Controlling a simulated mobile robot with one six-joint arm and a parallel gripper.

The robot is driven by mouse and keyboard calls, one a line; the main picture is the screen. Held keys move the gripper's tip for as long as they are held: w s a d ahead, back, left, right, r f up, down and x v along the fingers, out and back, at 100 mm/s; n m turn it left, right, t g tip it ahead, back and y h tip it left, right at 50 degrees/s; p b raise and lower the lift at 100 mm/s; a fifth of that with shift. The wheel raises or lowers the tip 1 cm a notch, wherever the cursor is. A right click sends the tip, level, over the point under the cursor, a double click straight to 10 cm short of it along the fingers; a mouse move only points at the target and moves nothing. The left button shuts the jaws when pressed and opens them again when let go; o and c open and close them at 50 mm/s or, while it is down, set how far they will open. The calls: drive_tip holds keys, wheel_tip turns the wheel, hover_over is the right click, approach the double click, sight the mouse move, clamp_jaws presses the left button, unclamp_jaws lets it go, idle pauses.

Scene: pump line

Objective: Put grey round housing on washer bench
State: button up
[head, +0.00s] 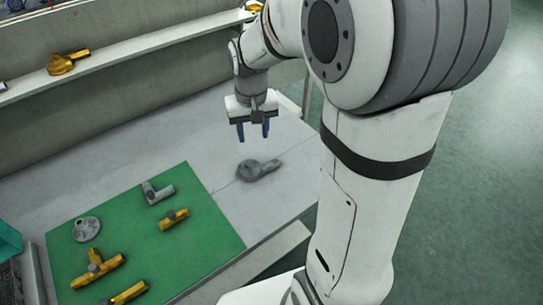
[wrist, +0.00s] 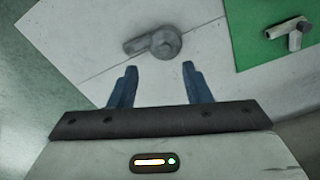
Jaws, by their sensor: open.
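The grey round housing (head: 252,171) lies on the pale bench top (head: 215,125), to the right of the green mat, with its short neck pointing right. It also shows in the wrist view (wrist: 160,43), just beyond my fingertips, with its neck pointing left there. My gripper (head: 253,134) hangs above the bench with its blue fingers down. In the wrist view my gripper (wrist: 157,68) is open, with nothing between the fingers. It is apart from the housing. I cannot tell which surface is the washer bench.
A green mat (head: 190,240) holds a grey tee (head: 158,193), a grey flanged part (head: 86,229) and several yellow fittings (head: 174,219). A shelf (head: 120,55) behind carries a yellow housing (head: 66,63). A teal bin (head: 8,241) stands at the left edge. The bench around the housing is clear.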

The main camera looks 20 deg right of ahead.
drive_tip(key=s+r+t, duration=0.1)
drive_tip(key=s+r, duration=0.1)
drive_tip(key=s, duration=0.6)
drive_tip(key=s+d+r+t, duration=0.1)
drive_tip(key=s+r, duration=0.1)
drive_tip(key=s, duration=0.6)
drive_tip(key=shift+d+r+n, duration=0.15)
drive_tip(key=shift+d+n, duration=0.05)
drive_tip(key=shift+n, duration=0.1)
